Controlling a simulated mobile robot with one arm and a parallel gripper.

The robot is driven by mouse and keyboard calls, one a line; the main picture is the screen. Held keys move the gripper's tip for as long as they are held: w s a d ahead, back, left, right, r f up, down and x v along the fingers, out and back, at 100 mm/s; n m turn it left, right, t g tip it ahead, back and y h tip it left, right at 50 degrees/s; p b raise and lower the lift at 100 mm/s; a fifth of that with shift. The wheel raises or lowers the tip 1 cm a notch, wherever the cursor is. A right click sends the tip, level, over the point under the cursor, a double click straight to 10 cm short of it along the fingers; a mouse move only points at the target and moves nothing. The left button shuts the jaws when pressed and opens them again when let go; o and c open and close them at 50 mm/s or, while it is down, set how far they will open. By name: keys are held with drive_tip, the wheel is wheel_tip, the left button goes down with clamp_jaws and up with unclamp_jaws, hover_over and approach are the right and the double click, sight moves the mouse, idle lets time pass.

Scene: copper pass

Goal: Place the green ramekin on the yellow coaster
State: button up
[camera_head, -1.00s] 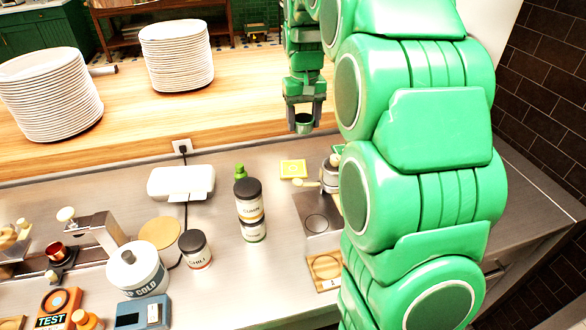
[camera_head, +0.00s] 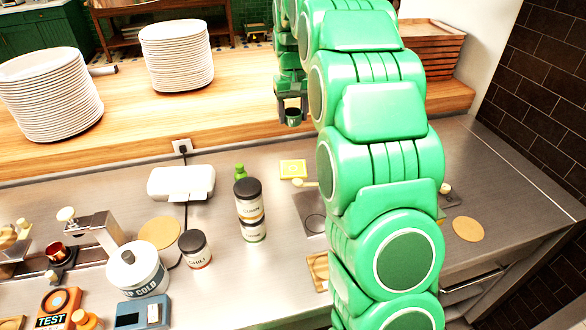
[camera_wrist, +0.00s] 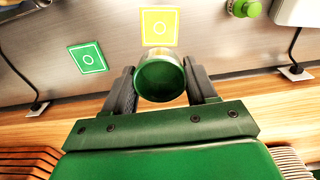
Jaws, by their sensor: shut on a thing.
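My gripper (camera_wrist: 161,85) is shut on the green ramekin (camera_wrist: 160,80), which sits between its two fingers in the wrist view. In the head view the ramekin (camera_head: 292,117) hangs below my gripper (camera_head: 291,104), in the air near the front edge of the wooden shelf. The yellow coaster (camera_head: 293,169) lies flat on the steel counter, nearer than the ramekin in the head view. In the wrist view the yellow coaster (camera_wrist: 159,27) shows just beyond the ramekin, with its lower edge close to the ramekin's outline. Nothing stands on the coaster.
A green coaster (camera_wrist: 87,57) lies beside the yellow one in the wrist view. A green-capped bottle (camera_head: 240,171), stacked jars (camera_head: 250,209) and a white device (camera_head: 181,183) stand left of the yellow coaster. Plate stacks (camera_head: 177,56) stand on the wooden shelf (camera_head: 130,120).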

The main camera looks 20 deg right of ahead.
sight(293, 168)
wheel_tip(293, 168, down, 17)
drive_tip(key=shift+r, duration=0.15)
idle(0.8)
drive_tip(key=o, duration=1.1)
drive_tip(key=shift+c, duration=0.2)
wheel_tip(293, 168, up, 12)
drive_tip(key=s+a+r, duration=0.1)
drive_tip(key=s+r, duration=0.1)
drive_tip(key=s, duration=0.4)
drive_tip(key=s+a+r, duration=0.1)
drive_tip(key=s+r, duration=0.2)
drive_tip(key=s, duration=0.3)
drive_tip(key=s+a+f+g, duration=0.1)
drive_tip(key=s, duration=1.7)
drive_tip(key=s+a+f, duration=0.1)
drive_tip(key=s+a, duration=0.1)
drive_tip(key=s, duration=1.6)
drive_tip(key=shift+g, duration=0.4)
